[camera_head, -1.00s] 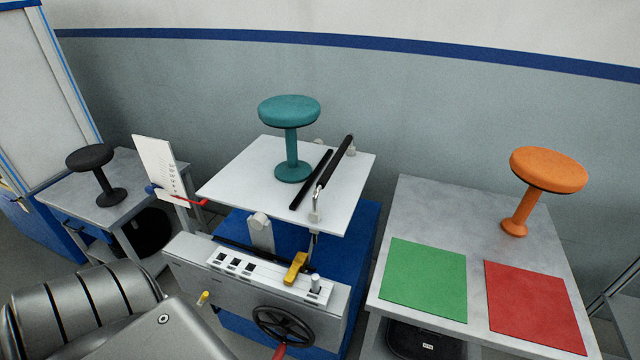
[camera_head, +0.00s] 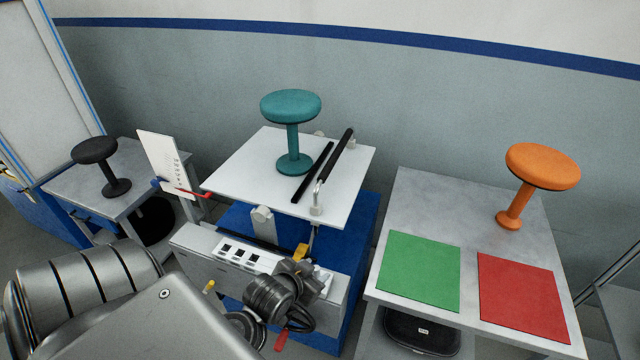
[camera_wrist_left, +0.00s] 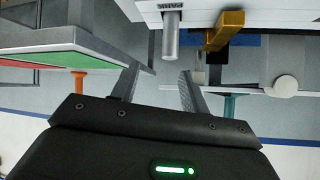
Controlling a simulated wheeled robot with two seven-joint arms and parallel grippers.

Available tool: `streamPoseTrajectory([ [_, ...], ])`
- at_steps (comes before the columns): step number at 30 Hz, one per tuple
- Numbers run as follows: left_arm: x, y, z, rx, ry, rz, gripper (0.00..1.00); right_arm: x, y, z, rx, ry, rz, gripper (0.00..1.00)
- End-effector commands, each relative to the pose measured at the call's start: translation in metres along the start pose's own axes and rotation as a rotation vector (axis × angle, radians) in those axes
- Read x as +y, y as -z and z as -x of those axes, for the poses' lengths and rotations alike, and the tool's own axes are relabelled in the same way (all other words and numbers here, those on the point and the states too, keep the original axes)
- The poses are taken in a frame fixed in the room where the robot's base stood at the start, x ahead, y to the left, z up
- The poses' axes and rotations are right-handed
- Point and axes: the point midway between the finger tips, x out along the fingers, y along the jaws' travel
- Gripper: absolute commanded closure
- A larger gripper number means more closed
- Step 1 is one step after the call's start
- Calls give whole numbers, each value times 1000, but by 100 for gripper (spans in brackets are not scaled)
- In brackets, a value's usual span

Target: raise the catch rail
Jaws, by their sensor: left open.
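The catch rail, as far as I can tell, is the long black padded bar (camera_head: 336,157) on metal brackets at the right of the white plate (camera_head: 240,172). It stands slightly above the plate, beside a thin black strip (camera_head: 312,172). A teal stool (camera_head: 292,135) stands upright on the plate. My left gripper (camera_head: 312,274) is open and empty at the front panel's right end, near the yellow lever (camera_head: 301,251). In the left wrist view the open fingers (camera_wrist_left: 157,88) are just short of a grey cylindrical post (camera_wrist_left: 171,36), with the yellow lever (camera_wrist_left: 226,30) beside it. My right gripper is out of view.
The panel (camera_head: 195,255) carries several switches; my wrist largely hides the handwheel, whose red handle (camera_head: 281,340) shows. A right table (camera_head: 420,200) holds green (camera_head: 420,270) and red (camera_head: 522,295) mats and an orange stool (camera_head: 543,168). A black stool (camera_head: 95,152) stands left.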

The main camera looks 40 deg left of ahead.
Motion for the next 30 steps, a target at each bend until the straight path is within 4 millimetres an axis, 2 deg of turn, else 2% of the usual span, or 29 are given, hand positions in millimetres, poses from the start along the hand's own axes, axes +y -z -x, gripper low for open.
streamPoseTrajectory([
  [6, -48, 60, -19, 272, 130, 30, 55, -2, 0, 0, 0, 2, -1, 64],
  [12, -92, 105, -18, 504, 261, 44, 55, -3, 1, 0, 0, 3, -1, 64],
  [16, -105, 117, -15, 571, 303, 46, 55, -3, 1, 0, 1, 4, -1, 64],
  [23, -109, 122, -18, 584, 310, 45, 55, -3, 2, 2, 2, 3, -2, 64],
  [30, -120, 144, -47, 583, 309, 46, 55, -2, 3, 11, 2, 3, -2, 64],
])
